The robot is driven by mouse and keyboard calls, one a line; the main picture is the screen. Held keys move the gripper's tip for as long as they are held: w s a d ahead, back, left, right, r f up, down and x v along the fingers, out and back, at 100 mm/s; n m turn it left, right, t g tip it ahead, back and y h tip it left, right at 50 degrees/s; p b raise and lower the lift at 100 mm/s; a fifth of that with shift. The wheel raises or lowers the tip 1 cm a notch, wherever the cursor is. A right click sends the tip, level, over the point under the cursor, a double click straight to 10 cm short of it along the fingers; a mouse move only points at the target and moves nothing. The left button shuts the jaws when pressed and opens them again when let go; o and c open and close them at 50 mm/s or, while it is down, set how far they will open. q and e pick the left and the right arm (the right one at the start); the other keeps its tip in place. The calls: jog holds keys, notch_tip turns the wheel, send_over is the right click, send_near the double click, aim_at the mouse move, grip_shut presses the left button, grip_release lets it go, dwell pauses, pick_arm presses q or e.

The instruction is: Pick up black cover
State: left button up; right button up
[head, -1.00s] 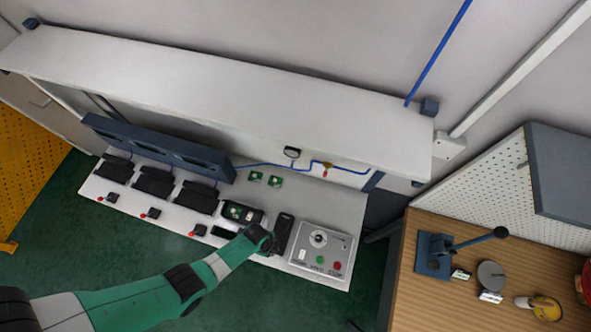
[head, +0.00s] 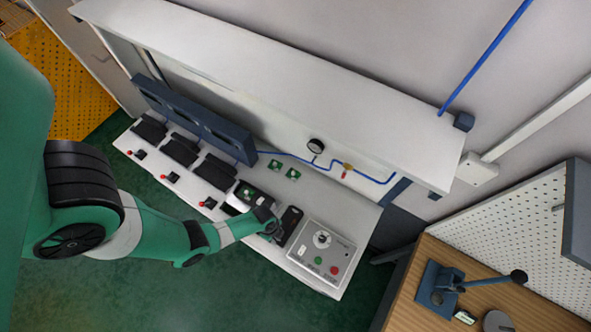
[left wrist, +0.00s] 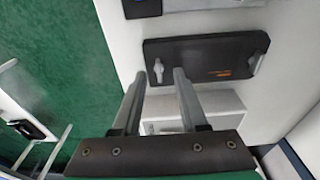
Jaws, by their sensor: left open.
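The black cover (head: 289,225) lies flat on the white bench, between the open device and the grey control panel. In the left wrist view the cover (left wrist: 215,58) is a long dark plate with a small silver fastener near each end and faint orange lettering. My left gripper (left wrist: 161,76) is open and empty. Its fingertips point at the cover's near edge by the left fastener; I cannot tell whether they touch. In the head view my left gripper (head: 273,229) is beside the cover's left side and partly hides the device. My right gripper is not in view.
The grey control panel (head: 321,252) with a knob and buttons sits right of the cover. The white device with green boards (head: 251,194) is close on the left. An overhead shelf (head: 270,78) runs behind. A wooden table (head: 420,285) holds a lever press (head: 440,283).

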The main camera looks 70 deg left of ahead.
pick_arm(q)
jog(key=shift+f, duration=0.7)
jog(key=shift+r, duration=0.1)
grip_shut()
dwell(0.8)
